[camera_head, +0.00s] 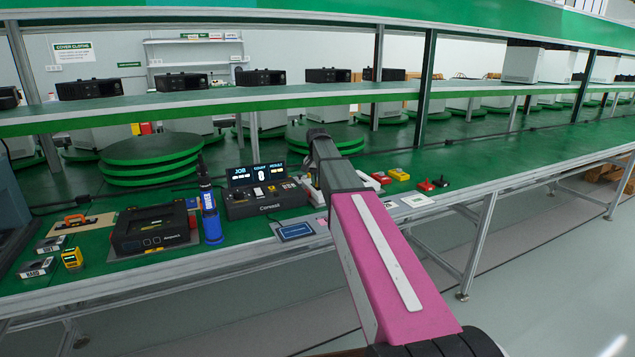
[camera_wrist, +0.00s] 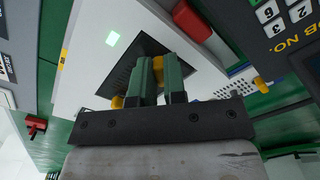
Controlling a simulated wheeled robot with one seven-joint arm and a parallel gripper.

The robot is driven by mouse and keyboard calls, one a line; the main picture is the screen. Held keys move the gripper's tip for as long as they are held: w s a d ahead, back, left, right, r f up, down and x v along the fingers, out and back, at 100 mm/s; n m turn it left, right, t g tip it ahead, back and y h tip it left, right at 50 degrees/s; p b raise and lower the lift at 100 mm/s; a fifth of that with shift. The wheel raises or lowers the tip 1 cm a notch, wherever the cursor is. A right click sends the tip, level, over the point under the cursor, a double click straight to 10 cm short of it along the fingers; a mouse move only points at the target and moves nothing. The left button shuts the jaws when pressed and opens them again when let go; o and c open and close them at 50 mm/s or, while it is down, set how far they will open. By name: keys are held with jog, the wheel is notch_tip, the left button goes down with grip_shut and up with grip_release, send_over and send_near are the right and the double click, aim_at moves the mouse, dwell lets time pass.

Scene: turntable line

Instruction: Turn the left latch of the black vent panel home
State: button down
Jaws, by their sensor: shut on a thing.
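In the wrist view, the black vent panel (camera_wrist: 122,72) is a dark slotted plate on a white casing (camera_wrist: 90,58). My gripper (camera_wrist: 160,72) reaches down to it with its green-faced fingers. The fingers are shut on a small yellow latch (camera_wrist: 158,66), mostly covered by them. Another yellow piece (camera_wrist: 117,102) shows at the panel's edge, beside the fingers. I cannot tell how far the held latch is turned. In the head view my own arm hides the panel and gripper; only a sliver of white casing shows beside the arm.
A black keypad console (camera_head: 265,200) stands close left of my arm, and its keys show in the wrist view (camera_wrist: 285,20). A blue bottle (camera_head: 211,218) and a black case (camera_head: 150,230) are farther left. Yellow blocks (camera_head: 398,174) and a red piece (camera_head: 426,186) lie right. The green bench beyond is clear.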

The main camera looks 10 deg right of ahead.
jog(key=shift+m, duration=0.9)
jog(key=c, duration=1.4)
grip_release()
jog(key=shift+c, duration=0.2)
notch_tip(320, 180, up, 11)
jog(key=shift+f, duration=0.1)
